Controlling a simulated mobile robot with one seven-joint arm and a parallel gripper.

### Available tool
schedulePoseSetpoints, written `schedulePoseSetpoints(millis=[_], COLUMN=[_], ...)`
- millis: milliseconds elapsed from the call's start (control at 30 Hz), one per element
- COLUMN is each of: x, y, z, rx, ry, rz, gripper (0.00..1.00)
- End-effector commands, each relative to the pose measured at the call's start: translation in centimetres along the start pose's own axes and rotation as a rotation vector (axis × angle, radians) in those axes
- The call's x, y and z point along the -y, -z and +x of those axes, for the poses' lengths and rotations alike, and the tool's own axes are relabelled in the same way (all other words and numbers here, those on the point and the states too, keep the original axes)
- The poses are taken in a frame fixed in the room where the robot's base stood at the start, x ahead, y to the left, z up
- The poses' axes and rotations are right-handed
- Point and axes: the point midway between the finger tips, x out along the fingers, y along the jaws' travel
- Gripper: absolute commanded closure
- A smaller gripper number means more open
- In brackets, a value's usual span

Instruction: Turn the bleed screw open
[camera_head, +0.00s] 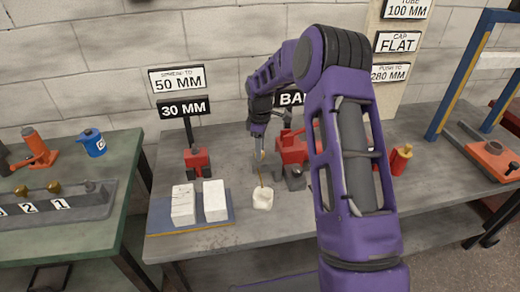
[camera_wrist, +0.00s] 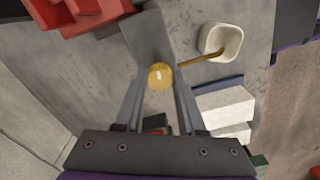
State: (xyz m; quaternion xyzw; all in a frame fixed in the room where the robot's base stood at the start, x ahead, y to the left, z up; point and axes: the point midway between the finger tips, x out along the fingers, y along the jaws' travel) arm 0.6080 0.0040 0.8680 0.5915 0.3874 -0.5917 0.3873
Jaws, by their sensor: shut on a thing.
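The bleed screw (camera_wrist: 160,76) shows a round brass head in the wrist view, between the fingertips of my gripper (camera_wrist: 161,84). My gripper is shut on it. The screw sits at a grey metal block (camera_wrist: 148,36). A thin brass tube (camera_wrist: 200,59) runs from beside the screw to a small white cup (camera_wrist: 222,41), with its end at the cup's rim. In the head view my gripper (camera_head: 259,150) points down at the bench, and the cup (camera_head: 263,199) stands in front of it. The screw's thread and turn angle are hidden.
Two white blocks (camera_head: 214,201) lie on a blue mat (camera_head: 163,217) left of the cup. Red equipment (camera_head: 292,147) stands close behind and right of my gripper, partly hidden by my arm. Signs on posts, including 30 MM (camera_head: 184,108), stand behind. The bench front is clear.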

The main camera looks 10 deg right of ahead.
Motion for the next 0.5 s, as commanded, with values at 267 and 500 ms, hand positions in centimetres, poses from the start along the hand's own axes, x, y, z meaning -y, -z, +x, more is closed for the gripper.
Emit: schedulePoseSetpoints(millis=[267,500], x=[-0.02,-0.01], y=[0.03,0.01], z=[-0.03,-0.02], rx=[-0.001,0.000], ry=[-0.001,0.000], rz=[0.001,0.002], gripper=[0.36,0.31])
